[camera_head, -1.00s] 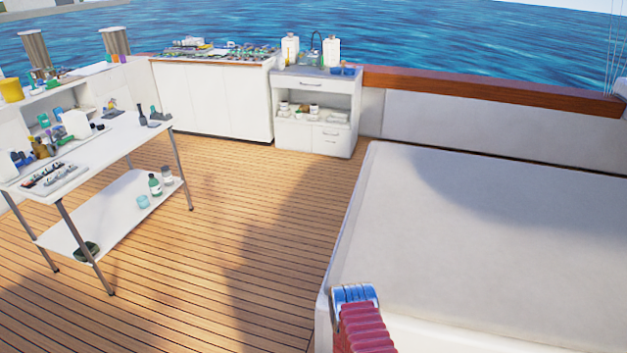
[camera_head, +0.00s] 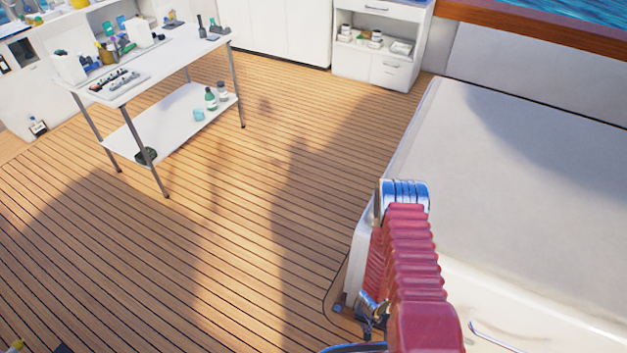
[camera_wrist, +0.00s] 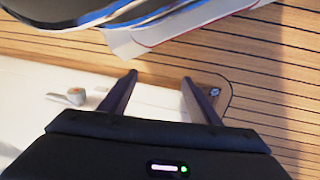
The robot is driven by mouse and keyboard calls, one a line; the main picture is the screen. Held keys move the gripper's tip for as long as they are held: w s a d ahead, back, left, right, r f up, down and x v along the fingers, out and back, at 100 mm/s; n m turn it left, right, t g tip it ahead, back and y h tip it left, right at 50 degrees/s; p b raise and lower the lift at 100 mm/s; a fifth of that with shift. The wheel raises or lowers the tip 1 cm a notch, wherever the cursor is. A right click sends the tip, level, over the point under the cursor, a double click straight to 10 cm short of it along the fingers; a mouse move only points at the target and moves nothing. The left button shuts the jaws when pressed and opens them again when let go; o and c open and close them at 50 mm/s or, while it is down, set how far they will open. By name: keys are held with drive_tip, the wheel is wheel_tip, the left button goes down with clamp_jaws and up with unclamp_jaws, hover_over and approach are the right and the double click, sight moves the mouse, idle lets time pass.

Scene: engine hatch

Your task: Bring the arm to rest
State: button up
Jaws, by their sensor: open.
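My gripper (camera_wrist: 159,79) is open in the wrist view, its two dark fingers spread apart with nothing between them. Below the fingers is the edge between a white moulded surface (camera_wrist: 30,100) and the plank deck (camera_wrist: 270,75). In the head view my red ribbed arm rises from the bottom, right of centre, to a shiny metal joint beside the large pale box. The gripper's fingers cannot be made out clearly there.
The large pale box (camera_head: 530,170) fills the right side, close to my arm. A white two-level table (camera_head: 145,65) with bottles and tools stands at upper left. White cabinets (camera_head: 380,50) line the back. The wooden deck (camera_head: 230,250) between is clear.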

drive_tip(key=w+a+r+n+y, duration=0.1)
drive_tip(key=w+a+r, duration=0.2)
drive_tip(key=r, duration=0.8)
drive_tip(key=w+a+r+n+y, duration=0.1)
drive_tip(key=w+a+r+y, duration=0.15)
drive_tip(key=r, duration=0.85)
drive_tip(key=w+a+r+n+y, duration=0.1)
drive_tip(key=w+a+r, duration=0.25)
drive_tip(key=r, duration=0.65)
drive_tip(key=s+r+n+t, duration=0.1)
drive_tip(key=s+r, duration=0.3)
drive_tip(key=r, duration=0.9)
drive_tip(key=s+r+n+t+h, duration=0.1)
drive_tip(key=s+r+t, duration=0.2)
drive_tip(key=r, duration=1.1)
drive_tip(key=s+r+n+t+h, duration=0.1)
drive_tip(key=s+r, duration=0.6)
drive_tip(key=r, duration=0.7)
drive_tip(key=shift+d+r+t, duration=0.15)
drive_tip(key=shift+d+t, duration=0.2)
drive_tip(key=shift+t, duration=0.45)
drive_tip(key=shift+h, duration=0.25)
